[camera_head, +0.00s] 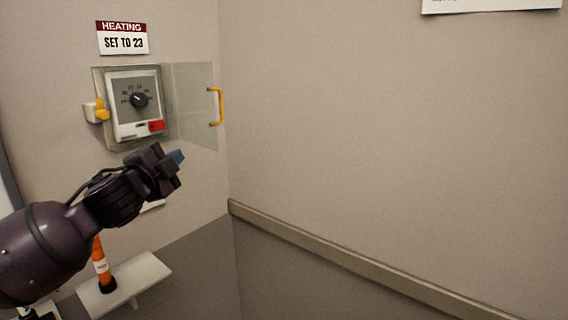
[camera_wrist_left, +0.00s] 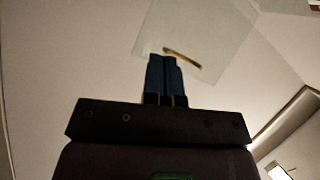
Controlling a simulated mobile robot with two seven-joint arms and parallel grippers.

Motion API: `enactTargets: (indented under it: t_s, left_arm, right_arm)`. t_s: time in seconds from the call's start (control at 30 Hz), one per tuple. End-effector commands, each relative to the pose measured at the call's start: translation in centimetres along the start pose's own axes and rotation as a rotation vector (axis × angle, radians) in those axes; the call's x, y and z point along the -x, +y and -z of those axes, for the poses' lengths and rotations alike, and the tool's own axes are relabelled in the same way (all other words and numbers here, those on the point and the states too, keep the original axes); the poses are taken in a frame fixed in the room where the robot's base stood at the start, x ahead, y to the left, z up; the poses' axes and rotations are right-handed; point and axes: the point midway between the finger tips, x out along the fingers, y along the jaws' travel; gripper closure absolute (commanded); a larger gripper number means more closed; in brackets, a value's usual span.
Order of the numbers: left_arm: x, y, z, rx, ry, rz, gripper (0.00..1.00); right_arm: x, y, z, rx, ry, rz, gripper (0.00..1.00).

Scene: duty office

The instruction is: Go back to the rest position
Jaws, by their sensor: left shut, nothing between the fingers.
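My left gripper (camera_head: 178,157) comes in from the left in the head view, in front of the wall and below the heating control. Its blue fingers are shut with nothing between them, and they also show in the left wrist view (camera_wrist_left: 166,75). The heating control (camera_head: 135,104) is a white panel with a black dial and a red part at its lower right. Its clear cover (camera_head: 190,100) with a yellow handle stands swung open to the right. The fingers look apart from the cover. My right gripper is in neither view.
A sign (camera_head: 123,38) reading "HEATING SET TO 23" hangs above the control. A small white shelf (camera_head: 145,275) with an orange item (camera_head: 100,262) is below my left arm. A rail (camera_head: 340,252) runs along the right wall. The space before that wall is clear.

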Motion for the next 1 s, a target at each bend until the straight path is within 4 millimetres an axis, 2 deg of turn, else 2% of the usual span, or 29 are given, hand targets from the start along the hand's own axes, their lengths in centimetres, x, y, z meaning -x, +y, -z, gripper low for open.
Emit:
enactTargets:
  t_s: [0.03, 0.27, 0.47, 0.77, 1.0]
  left_arm:
    - [0.3, 1.8, -0.1, 0.046, 0.015, -0.019, 1.0]
    - [2.8, 9.9, -1.5, 0.288, 0.052, -0.089, 1.0]
    - [6.5, 17.1, -3.7, 0.506, 0.02, -0.132, 1.0]
    - [14.4, 27.1, -7.8, 0.783, -0.129, -0.159, 1.0]
    - [22.7, 34.4, -10.9, 0.952, -0.327, -0.169, 1.0]
  right_arm:
    - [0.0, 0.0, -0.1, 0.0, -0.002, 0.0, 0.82]
    - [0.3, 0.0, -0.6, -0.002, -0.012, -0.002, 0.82]
    - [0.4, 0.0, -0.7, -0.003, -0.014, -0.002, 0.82]
    - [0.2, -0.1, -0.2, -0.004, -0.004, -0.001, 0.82]
    - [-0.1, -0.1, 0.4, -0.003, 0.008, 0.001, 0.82]
